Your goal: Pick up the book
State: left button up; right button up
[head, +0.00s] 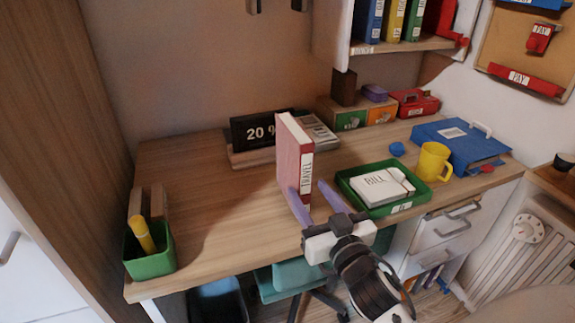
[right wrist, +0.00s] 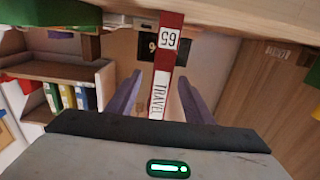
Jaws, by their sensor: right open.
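The red book (head: 290,160) stands upright on the desk, with a white TRAVEL label on its spine. My right gripper (head: 307,187) is open, its two purple fingers reaching toward the lower part of the book from the front. In the right wrist view the book (right wrist: 168,45) shows between the spread fingers (right wrist: 160,80), with a visible gap on each side. My left gripper is not in view.
A green tray (head: 345,184) with white BILL papers lies right of the book. A dark digital clock (head: 259,131) stands behind it. A yellow mug (head: 433,162) and blue binder (head: 455,138) are farther right. A green pen cup (head: 149,254) is at the left. The desk's left-middle is clear.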

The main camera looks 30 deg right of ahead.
aim_at(307, 187)
jog(key=x, duration=0.3)
jog(key=shift+w+r, duration=0.1)
jog(key=shift+w, duration=0.15)
jog(key=shift+w+d+r, duration=0.1)
jog(key=shift+w+d, duration=0.05)
jog(key=shift+w, duration=0.35)
jog(key=x, duration=0.4)
jog(key=shift+w+r+p, duration=0.2)
jog(key=shift+r+p, duration=0.05)
jog(key=shift+p, duration=0.05)
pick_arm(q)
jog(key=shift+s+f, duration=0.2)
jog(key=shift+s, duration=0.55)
pick_arm(e)
jog(key=shift+w, duration=0.1)
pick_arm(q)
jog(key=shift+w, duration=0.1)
pick_arm(e)
grip_shut()
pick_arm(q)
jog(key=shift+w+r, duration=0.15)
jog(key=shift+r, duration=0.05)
pick_arm(e)
jog(key=shift+r, duration=0.1)
